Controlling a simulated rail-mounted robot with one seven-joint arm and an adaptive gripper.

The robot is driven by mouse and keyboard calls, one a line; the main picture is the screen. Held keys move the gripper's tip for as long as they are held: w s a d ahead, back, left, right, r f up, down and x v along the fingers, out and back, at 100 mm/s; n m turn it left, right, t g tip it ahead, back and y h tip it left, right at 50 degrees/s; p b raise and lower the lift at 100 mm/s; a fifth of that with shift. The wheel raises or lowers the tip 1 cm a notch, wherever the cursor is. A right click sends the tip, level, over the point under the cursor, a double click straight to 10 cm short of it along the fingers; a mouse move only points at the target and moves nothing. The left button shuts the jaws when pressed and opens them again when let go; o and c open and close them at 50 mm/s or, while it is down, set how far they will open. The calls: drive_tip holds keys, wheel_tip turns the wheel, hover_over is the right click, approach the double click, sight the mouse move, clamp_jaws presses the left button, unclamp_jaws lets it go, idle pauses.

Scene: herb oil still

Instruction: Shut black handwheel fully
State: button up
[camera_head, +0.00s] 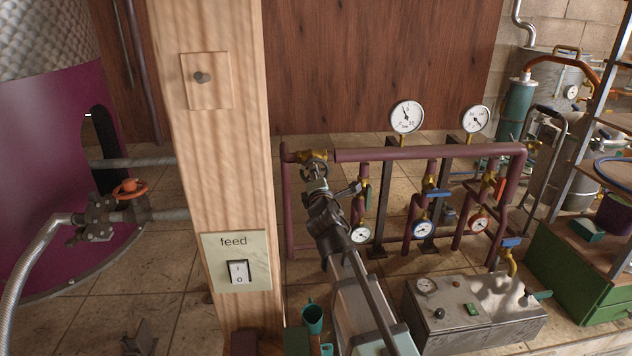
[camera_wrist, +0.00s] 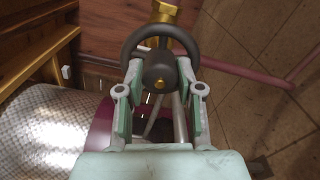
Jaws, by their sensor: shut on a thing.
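The black handwheel (camera_wrist: 160,50) shows large in the wrist view, a dark ring with a brass nut at its hub, fixed to a brass valve (camera_wrist: 165,12). In the head view the handwheel (camera_head: 313,168) is small, on the brass valve (camera_head: 311,155) at the left end of the maroon pipe. My gripper (camera_wrist: 160,80) has one finger on each side of the handwheel's near part and is shut on it. In the head view my gripper (camera_head: 318,187) reaches up to the wheel and hides part of it. The valve's opening cannot be told.
A wooden post (camera_head: 222,150) with a feed switch (camera_head: 238,271) stands left of my arm. The maroon pipe (camera_head: 430,153) carries gauges and blue-handled valves at right. A metal control box (camera_head: 470,312) sits low right. A red handwheel (camera_head: 130,188) is at far left.

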drive_tip(key=shift+m+b, duration=5.45)
drive_tip(key=shift+m, duration=1.05)
drive_tip(key=o, duration=1.2)
drive_tip(key=shift+c, duration=0.2)
drive_tip(key=shift+s, duration=0.1)
drive_tip(key=s+d, duration=0.2)
drive_tip(key=s, duration=0.9)
drive_tip(key=shift+s, duration=0.3)
